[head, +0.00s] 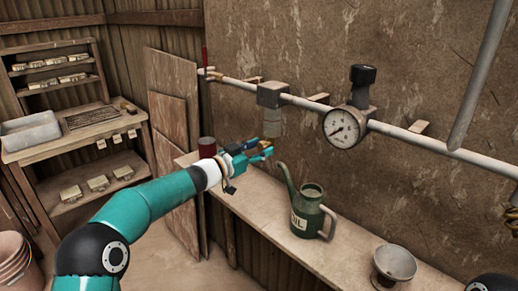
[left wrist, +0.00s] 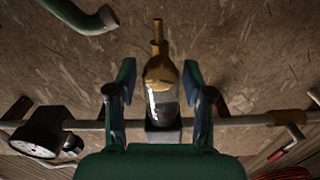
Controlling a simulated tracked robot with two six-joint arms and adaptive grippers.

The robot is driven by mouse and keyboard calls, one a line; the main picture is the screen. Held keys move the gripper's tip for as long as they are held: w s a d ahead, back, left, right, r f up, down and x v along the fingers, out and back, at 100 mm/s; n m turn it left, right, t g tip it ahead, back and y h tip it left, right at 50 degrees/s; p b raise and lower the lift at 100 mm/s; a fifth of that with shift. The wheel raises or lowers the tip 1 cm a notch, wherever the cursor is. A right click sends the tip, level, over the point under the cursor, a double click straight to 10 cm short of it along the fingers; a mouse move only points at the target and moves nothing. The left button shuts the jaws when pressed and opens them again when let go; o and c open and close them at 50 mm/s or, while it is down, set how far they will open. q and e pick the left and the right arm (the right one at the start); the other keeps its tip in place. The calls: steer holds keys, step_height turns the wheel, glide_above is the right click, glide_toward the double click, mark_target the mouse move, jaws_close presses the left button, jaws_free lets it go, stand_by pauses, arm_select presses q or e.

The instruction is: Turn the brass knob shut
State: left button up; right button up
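The brass knob (left wrist: 158,32) is a narrow stem on the brass cap under a clear bowl (left wrist: 162,103), which hangs from a grey block (head: 271,94) on the wall pipe. The left wrist view is upside down, so the knob points up there. In the head view the brass (head: 267,143) shows small, partly behind the fingers. My left gripper (head: 260,149) is open just below the bowl. In the left wrist view its fingers (left wrist: 159,75) stand on either side of the brass cap, with visible gaps. My right gripper is not in view.
A dial gauge (head: 345,126) and a red-handled valve (head: 205,58) sit on the pipe (head: 400,132).

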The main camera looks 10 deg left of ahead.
arm_select(q)
jaws_close()
steer(key=shift+m, duration=0.8)
steer(key=shift+o, duration=1.5)
jaws_free()
steer(key=v, duration=1.2)
steer(key=shift+a+f, duration=0.1)
steer(key=shift+f, duration=0.05)
